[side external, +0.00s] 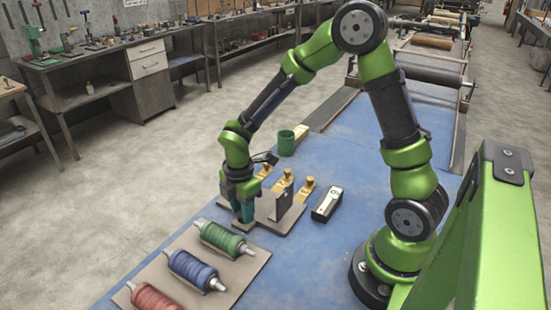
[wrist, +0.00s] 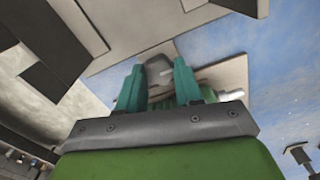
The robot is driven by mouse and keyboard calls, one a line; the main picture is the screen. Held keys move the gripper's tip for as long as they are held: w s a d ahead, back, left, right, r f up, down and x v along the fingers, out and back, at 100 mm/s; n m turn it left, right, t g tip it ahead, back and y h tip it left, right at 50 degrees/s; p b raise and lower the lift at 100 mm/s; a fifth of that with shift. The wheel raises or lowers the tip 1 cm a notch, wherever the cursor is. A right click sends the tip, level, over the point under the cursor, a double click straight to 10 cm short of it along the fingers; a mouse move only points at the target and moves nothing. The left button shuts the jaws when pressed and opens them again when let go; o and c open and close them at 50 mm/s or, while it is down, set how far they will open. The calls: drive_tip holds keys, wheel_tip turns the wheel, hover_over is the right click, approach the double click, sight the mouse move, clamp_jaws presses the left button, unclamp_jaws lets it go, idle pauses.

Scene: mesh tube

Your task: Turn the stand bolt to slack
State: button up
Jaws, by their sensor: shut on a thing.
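The stand has a flat grey-brown base plate (side external: 279,225) on the blue table and a dark upright plate (side external: 285,203). My gripper (side external: 243,217) points down at the stand's left end, beside the upright. In the wrist view, the teal fingers of my gripper (wrist: 160,78) are closed on a small grey piece (wrist: 159,70), which looks like the head of the stand bolt. In the side view the fingers hide the bolt, so its turn angle and whether it is tight or slack cannot be told.
Green (side external: 222,238), blue (side external: 192,270) and red (side external: 150,297) spools lie on a tan board (side external: 252,262) in front. Brass pieces (side external: 307,187) stand behind the stand, with a green cup (side external: 286,143) farther back. A black-and-white box (side external: 327,205) lies to the right.

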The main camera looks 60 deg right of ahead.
drive_tip(key=o, duration=1)
drive_tip(key=shift+o, duration=0.2)
wheel_tip(320, 180, up, 17)
drive_tip(key=s+r+m+t+y, duration=0.1)
drive_tip(key=s+r+m+t, duration=0.1)
drive_tip(key=s+m, duration=0.4)
drive_tip(key=s+r+m+t+y, duration=0.1)
drive_tip(key=s+m+t, duration=0.4)
drive_tip(key=m, duration=0.8)
drive_tip(key=shift+s+a+r, duration=0.15)
drive_tip(key=shift+s+r, duration=0.55)
